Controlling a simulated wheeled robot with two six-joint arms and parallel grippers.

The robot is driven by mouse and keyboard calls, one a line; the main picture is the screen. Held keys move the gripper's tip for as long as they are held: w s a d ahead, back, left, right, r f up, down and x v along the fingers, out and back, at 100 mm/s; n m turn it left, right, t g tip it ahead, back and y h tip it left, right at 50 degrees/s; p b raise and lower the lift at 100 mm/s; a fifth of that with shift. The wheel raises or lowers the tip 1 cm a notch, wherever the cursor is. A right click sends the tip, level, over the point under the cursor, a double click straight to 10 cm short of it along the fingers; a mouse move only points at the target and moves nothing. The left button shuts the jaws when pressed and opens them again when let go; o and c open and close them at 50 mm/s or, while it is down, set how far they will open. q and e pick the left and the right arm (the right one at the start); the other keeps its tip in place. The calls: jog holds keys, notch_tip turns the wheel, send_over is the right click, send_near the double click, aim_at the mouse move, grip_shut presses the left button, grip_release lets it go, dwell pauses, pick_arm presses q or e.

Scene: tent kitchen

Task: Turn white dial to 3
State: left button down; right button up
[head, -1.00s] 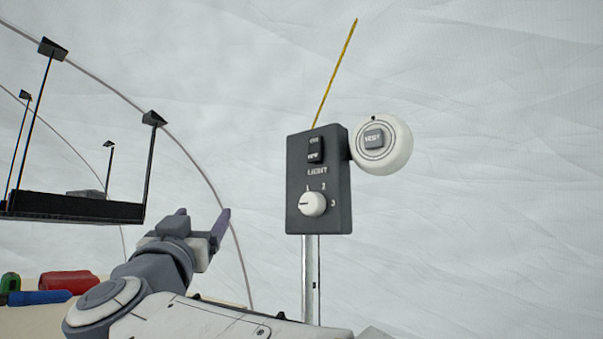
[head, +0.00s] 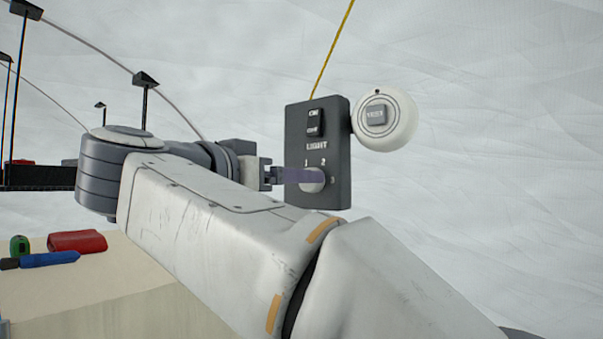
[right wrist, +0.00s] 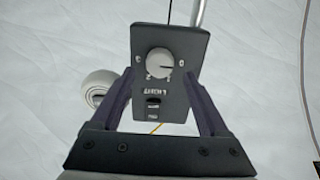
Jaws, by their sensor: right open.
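The white dial (head: 313,186) is on the lower part of a dark grey panel (head: 334,135), with the numbers 1, 2 and 3 around it. My right gripper (head: 305,175) reaches the panel from the left, its fingers covering part of the dial. In the right wrist view the panel appears upside down and the dial (right wrist: 160,63) lies between the open fingers (right wrist: 158,75), with a gap on each side. Its dark pointer line points right there, away from the 3 side. Whether the fingertips reach the dial's depth is unclear. My left gripper is out of view.
A black switch (head: 314,123) is above the dial. A round white button unit (head: 386,119) adjoins the panel's right side. A yellow cord (head: 334,45) runs up from the panel. A red object (head: 77,241) and a blue-handled tool (head: 50,259) lie on a surface at lower left.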

aim_at(313, 188)
jog(key=shift+x, duration=1.35)
grip_shut()
